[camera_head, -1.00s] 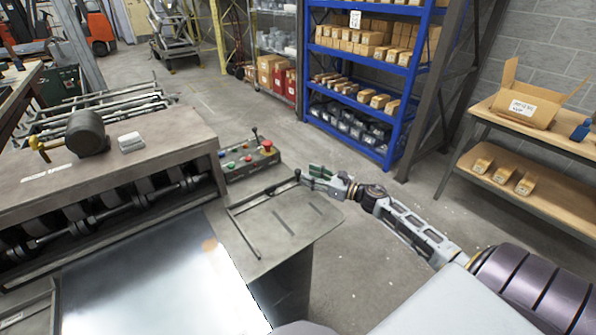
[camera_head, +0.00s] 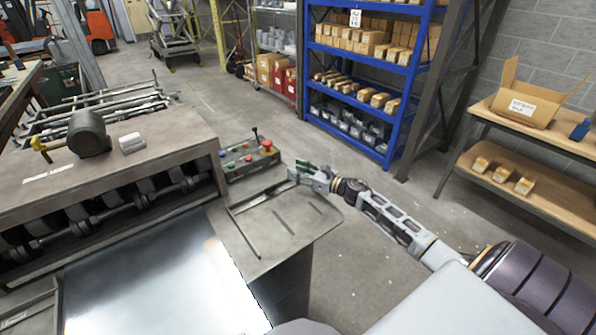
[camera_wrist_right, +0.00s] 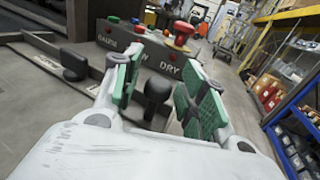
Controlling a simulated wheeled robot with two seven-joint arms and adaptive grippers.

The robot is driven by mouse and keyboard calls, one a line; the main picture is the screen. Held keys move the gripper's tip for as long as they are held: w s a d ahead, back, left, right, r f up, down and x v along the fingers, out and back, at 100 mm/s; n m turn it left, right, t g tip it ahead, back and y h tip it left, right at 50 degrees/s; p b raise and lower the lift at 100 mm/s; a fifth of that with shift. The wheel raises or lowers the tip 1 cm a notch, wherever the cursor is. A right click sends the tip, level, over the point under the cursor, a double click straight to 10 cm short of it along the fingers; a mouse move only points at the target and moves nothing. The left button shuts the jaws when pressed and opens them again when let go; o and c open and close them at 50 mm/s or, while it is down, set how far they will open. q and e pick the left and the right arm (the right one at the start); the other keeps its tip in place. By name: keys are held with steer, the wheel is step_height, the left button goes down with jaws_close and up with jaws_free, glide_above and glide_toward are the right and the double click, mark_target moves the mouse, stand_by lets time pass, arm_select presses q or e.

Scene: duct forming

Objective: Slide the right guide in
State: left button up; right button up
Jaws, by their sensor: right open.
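The right guide (camera_head: 245,235) is a thin dark bar lying along the sheet-side edge of the side plate. A rod (camera_head: 262,195) runs from its far end toward my right gripper (camera_head: 299,174). In the right wrist view, a black knob (camera_wrist_right: 157,90) stands between the green-padded fingers of my right gripper (camera_wrist_right: 160,95). The fingers are spread, with gaps visible beside the knob, so it is not clamped. The knob is mostly hidden by the gripper in the head view. My left gripper is not in view.
A shiny metal sheet (camera_head: 150,285) lies on the machine bed left of the guide. A control box (camera_head: 250,160) with coloured buttons and a red stop button stands just behind the gripper. Another black knob (camera_wrist_right: 75,63) shows left in the wrist view. The side plate (camera_head: 300,225) has bare room.

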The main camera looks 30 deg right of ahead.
mark_target(284, 188)
steer(key=shift+c, duration=0.3)
jaws_close()
steer(key=shift+a, duration=0.1)
steer(key=shift+s+a+f, duration=0.1)
steer(key=shift+s+a, duration=0.05)
steer(key=shift+a, duration=1.45)
steer(key=shift+s+a, duration=0.15)
steer(key=shift+a, duration=1.45)
steer(key=shift+o, duration=0.3)
jaws_free()
steer(key=shift+a, duration=0.15)
steer(key=shift+d, duration=0.3)
